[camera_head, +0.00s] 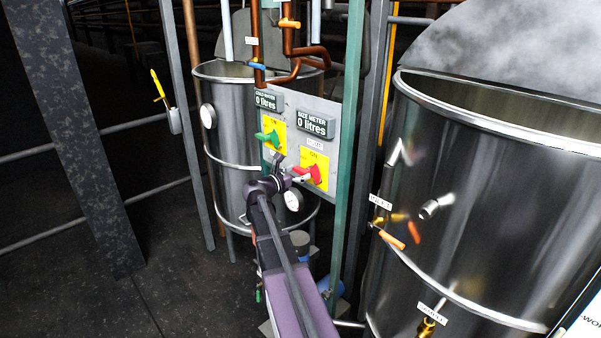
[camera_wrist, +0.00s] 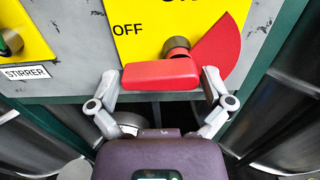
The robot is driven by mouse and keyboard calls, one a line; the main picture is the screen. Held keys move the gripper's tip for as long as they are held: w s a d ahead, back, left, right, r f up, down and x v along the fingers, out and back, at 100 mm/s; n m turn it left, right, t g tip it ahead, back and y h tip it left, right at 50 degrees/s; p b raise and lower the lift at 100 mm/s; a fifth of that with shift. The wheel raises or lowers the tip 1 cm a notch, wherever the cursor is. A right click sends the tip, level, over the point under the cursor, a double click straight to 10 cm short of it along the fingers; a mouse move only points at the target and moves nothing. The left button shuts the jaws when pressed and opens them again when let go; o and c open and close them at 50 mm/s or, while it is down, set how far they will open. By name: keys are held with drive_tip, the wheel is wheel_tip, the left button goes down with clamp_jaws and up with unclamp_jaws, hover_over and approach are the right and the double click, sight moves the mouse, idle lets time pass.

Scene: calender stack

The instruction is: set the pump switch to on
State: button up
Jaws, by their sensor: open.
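The pump switch shows as a red handle (camera_wrist: 160,75) on a round knob, on a yellow plate (camera_wrist: 135,25) with OFF at the left and a partly cut-off ON at the top. A red sector lies right of the knob. In the head view the red switch (camera_head: 314,175) sits low on the panel, its handle toward the left. My gripper (camera_wrist: 161,83) is open, with one finger on each side of the red handle. I cannot tell if the fingers touch it. In the head view my gripper (camera_head: 284,172) is just left of the switch.
A green switch (camera_head: 268,138) on another yellow plate is up and left, with a STIRRER label (camera_wrist: 27,73) in the wrist view. Two litre meters (camera_head: 315,124) sit above. Steel tanks (camera_head: 480,200) stand right and behind. A green post (camera_head: 347,150) borders the panel's right.

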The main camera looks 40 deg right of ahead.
drive_tip(key=shift+d, duration=0.35)
drive_tip(key=c, duration=0.8)
